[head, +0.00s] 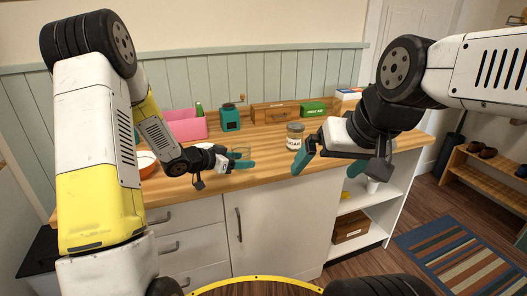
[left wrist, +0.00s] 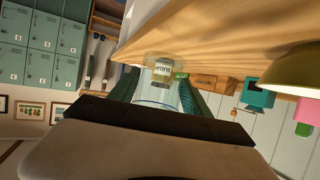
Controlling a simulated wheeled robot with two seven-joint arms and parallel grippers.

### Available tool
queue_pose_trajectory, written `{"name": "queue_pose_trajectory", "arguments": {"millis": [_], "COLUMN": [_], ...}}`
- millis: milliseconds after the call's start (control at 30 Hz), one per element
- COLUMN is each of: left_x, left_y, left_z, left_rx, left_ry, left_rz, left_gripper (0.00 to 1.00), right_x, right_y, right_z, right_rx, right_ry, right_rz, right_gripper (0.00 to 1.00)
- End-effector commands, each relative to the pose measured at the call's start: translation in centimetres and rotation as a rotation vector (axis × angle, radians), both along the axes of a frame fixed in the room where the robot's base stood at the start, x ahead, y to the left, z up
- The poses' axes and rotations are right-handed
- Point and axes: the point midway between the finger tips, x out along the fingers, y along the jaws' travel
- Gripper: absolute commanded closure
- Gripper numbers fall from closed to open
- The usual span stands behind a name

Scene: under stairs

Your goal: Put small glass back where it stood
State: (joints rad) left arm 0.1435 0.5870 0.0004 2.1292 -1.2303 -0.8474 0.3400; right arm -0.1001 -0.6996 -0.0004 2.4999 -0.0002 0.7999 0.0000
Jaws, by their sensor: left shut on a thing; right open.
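The small glass (head: 241,151) is clear and stands out faintly at the front part of the wooden counter. My left gripper (head: 243,163) is shut on it, with teal fingers on its sides. In the left wrist view the glass (left wrist: 158,104) shows between the fingers, and a labelled jar (left wrist: 163,71) is seen beyond it. I cannot tell whether the glass touches the counter. My right gripper (head: 339,168) is open and empty, in front of the counter's edge by the sugar jar (head: 295,137).
On the wooden counter (head: 275,168) stand a pink bin (head: 183,125), a teal grinder (head: 230,118), a wooden box (head: 274,112) and a green tin (head: 313,108) at the back. A bowl (head: 146,162) sits left, partly behind my left arm. Bare counter lies between glass and jar.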

Motion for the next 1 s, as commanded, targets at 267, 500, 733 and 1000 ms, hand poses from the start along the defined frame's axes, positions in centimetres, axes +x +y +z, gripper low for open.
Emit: {"name": "queue_pose_trajectory", "arguments": {"millis": [267,500,733,1000], "left_x": [4.1,10.3,14.2,15.4], "left_y": [-1.2,-3.1,-4.2,-4.5], "left_z": [-0.4,-1.1,-1.4,-2.6], "left_rx": [0.001,0.001,0.000,0.000], "left_ry": [-0.004,-0.003,-0.002,0.003], "left_rz": [-0.002,-0.001,-0.001,0.001], "left_gripper": [1.00,1.00,1.00,1.00], "right_x": [0.0,0.0,0.0,0.0], "right_y": [0.0,0.0,0.0,0.0], "right_z": [0.0,0.0,0.0,0.0], "right_rx": [0.000,0.000,0.000,0.000], "right_ry": [0.000,0.000,0.000,0.000], "right_rz": [0.000,0.000,0.000,0.000], "right_gripper": [0.00,0.00,0.00,0.00]}}
